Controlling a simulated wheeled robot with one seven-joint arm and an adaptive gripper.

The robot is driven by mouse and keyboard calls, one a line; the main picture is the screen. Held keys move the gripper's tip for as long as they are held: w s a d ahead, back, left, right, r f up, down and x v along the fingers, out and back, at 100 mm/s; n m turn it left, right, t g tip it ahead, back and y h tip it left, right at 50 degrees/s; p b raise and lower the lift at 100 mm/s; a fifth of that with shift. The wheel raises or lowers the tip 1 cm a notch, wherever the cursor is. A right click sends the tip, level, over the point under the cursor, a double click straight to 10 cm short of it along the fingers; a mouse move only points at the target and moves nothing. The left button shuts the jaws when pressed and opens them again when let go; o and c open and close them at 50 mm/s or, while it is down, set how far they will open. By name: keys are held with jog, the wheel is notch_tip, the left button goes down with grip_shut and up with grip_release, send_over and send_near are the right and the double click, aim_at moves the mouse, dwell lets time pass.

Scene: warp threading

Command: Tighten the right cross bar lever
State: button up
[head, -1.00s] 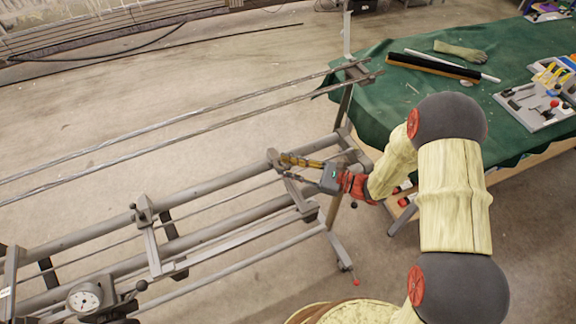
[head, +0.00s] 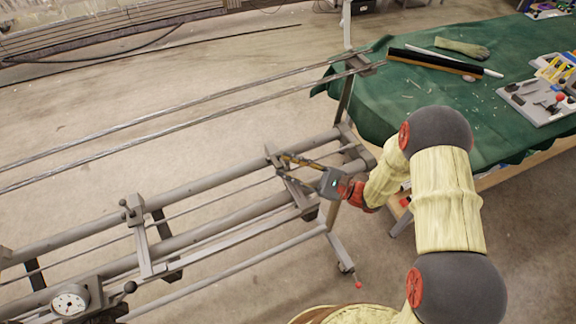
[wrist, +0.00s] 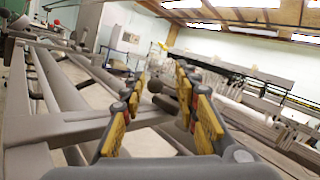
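The right cross bar (head: 294,188) is a grey metal bar set across the frame's long round tubes. My gripper (head: 282,165) is at this bar's far end, with its yellow-padded fingers pointing left. In the wrist view, my gripper (wrist: 160,90) has its two fingers apart with a clear gap between them. A dark round knob (wrist: 167,103), seemingly the lever's end, shows between the fingers. Whether either finger touches it I cannot tell. The lever's arm and clamp are mostly hidden by the fingers.
The left cross bar (head: 144,247) carries a similar clamp. A round dial (head: 69,303) stands at lower left. Two thin rails (head: 190,118) run above the floor behind. A green-covered table (head: 390,110) with tools and a glove (head: 462,48) is at right.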

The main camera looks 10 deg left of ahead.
jog(key=o, duration=0.3)
jog(key=shift+f, duration=0.15)
jog(key=shift+d, duration=0.1)
jog(key=v, duration=1.1)
jog(key=shift+d, duration=0.4)
